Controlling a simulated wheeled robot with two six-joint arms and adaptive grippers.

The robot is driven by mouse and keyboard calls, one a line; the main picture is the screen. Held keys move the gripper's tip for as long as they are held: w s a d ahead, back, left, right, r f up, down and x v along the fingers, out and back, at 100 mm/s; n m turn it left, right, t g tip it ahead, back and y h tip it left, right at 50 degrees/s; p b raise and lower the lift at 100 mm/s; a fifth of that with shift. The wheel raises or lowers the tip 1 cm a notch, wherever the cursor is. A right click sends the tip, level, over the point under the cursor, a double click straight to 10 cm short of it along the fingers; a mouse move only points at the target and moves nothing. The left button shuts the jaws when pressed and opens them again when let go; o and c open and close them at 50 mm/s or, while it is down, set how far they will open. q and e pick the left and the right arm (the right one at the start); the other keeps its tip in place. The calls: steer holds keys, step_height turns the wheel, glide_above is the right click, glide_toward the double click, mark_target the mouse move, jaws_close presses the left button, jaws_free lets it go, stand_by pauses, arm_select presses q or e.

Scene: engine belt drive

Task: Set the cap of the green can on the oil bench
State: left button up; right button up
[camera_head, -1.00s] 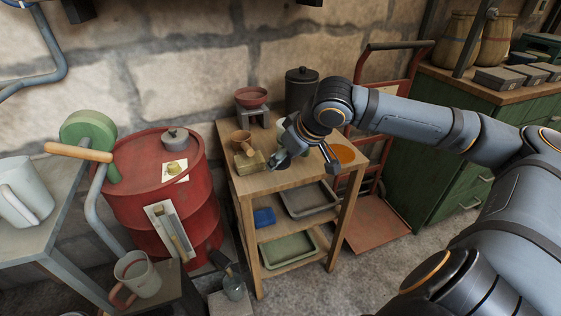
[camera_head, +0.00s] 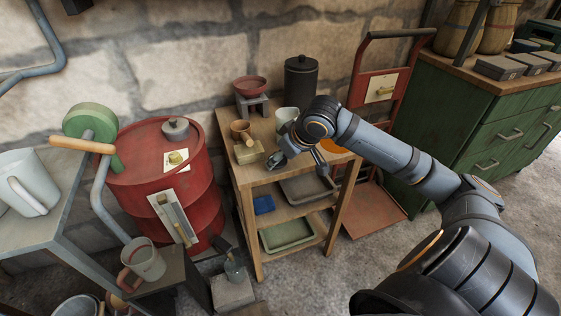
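The wooden bench (camera_head: 237,176) with lower shelves stands in the middle; I take it to be the oil bench. I cannot make out a green can or its cap for certain. My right gripper (camera_head: 299,161) is over the bench's front right part, pointing down, with its fingers spread apart. I see nothing clearly between them, though the wrist hides part of the top. A pale mug (camera_head: 287,116) stands behind the gripper. An orange dish (camera_head: 333,146) is partly hidden to its right. My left gripper is not in view.
A brown cup (camera_head: 241,131), a yellowish block (camera_head: 248,153), a red bowl (camera_head: 250,86) on a stand and a dark canister (camera_head: 301,83) crowd the bench top. A red drum (camera_head: 139,168) stands left; a red hand truck (camera_head: 382,90) and green cabinet (camera_head: 468,143) stand right.

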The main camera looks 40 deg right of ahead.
steer(key=shift+f, duration=0.6)
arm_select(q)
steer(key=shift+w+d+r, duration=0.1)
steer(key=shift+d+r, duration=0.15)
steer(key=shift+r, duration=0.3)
arm_select(e)
steer(key=shift+r, duration=0.1)
steer(key=o, duration=0.8)
steer(key=shift+f, duration=0.2)
steer(key=shift+o, duration=0.2)
